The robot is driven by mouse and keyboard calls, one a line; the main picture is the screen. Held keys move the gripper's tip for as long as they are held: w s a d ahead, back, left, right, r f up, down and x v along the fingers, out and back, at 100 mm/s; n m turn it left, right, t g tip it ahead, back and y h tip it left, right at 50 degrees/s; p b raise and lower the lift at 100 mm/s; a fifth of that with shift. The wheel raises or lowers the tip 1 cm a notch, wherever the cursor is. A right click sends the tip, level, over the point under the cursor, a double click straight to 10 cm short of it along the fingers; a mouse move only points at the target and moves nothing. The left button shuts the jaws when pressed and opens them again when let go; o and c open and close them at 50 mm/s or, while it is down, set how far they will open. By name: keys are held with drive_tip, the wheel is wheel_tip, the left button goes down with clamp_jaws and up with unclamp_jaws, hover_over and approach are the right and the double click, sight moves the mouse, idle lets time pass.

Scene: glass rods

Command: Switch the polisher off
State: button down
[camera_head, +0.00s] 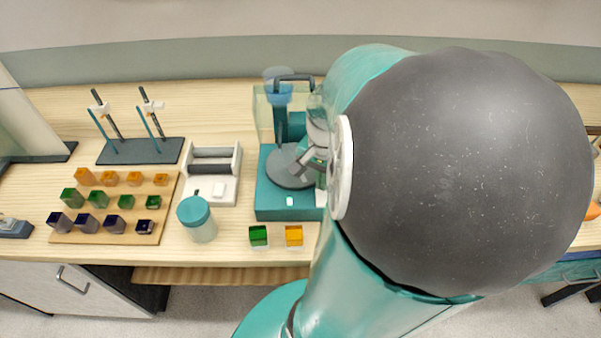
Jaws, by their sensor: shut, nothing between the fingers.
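The polisher (262,206) is a teal machine with a round grey disc, standing on the bench in the middle of the head view. A small pale-green lit patch (290,201) shows on its front face. A small white part at the front right is partly hidden by my arm. My gripper (302,167) is grey and shut, with nothing in it. It appears over the right part of the disc; I cannot tell whether it touches the machine. My arm covers the polisher's right side.
A green cube (258,236) and an orange cube (294,235) sit in front of the polisher. A teal-lidded jar (202,225) and a white holder (226,190) stand to its left. Farther left are a wooden board (75,238) with several coloured cubes and a dark rod stand (140,152).

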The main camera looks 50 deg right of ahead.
drive_tip(key=shift+f, duration=0.85)
idle(0.4)
drive_tip(key=shift+r, duration=3.55)
drive_tip(key=shift+s, duration=0.1)
